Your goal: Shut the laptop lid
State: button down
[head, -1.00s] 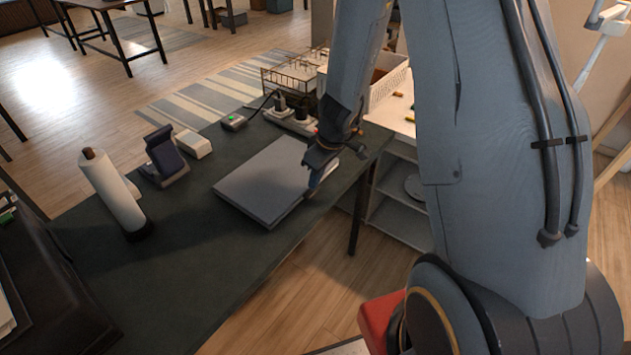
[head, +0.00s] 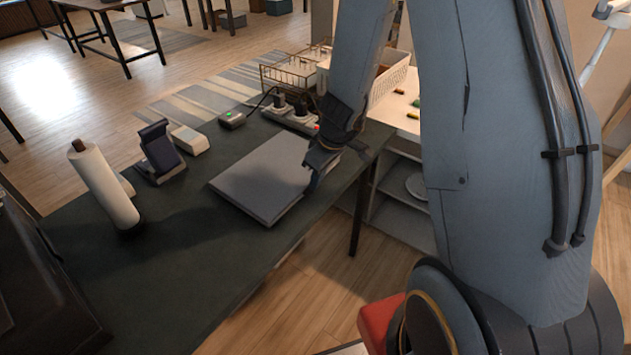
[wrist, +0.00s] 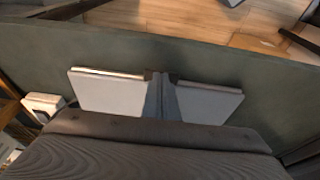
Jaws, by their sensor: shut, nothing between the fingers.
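The laptop (head: 262,178) lies on the dark green table as a flat grey slab, its lid down and looking level with the base. It also shows in the wrist view (wrist: 108,95), where my gripper covers its middle. My gripper (head: 312,184) is at the laptop's right edge in the head view, with its fingers together and nothing between them. In the wrist view the closed fingers (wrist: 160,78) point at the laptop's edge. I cannot tell whether the fingertips touch the lid.
On the table (head: 190,262) stand a paper roll (head: 105,185), a dark stand (head: 160,152), a white box (head: 190,140) and a power strip (head: 290,117). A wire basket (head: 290,75) and white basket (head: 390,78) are behind. The table's front area is clear.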

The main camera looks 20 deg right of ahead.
jog(key=shift+s+f+b, duration=0.15)
jog(key=shift+f+b, duration=0.15)
jog(key=shift+f, duration=0.35)
jog(key=p+v, duration=0.1)
jog(key=v, duration=0.1)
jog(key=w+p+v, duration=0.1)
jog(key=p+v, duration=0.1)
jog(key=v, duration=0.1)
jog(key=shift+w+a+r, duration=0.1)
jog(key=shift+a+r, duration=0.1)
jog(key=shift+r, duration=0.2)
jog(key=v, duration=0.9)
jog(key=s+a+r+m+g+h, duration=0.1)
jog(key=s+m, duration=0.6)
jog(key=s, duration=0.7)
jog(key=shift+s+a+r+h, duration=0.3)
jog(key=shift+a+h, duration=0.1)
jog(key=shift+a, duration=0.1)
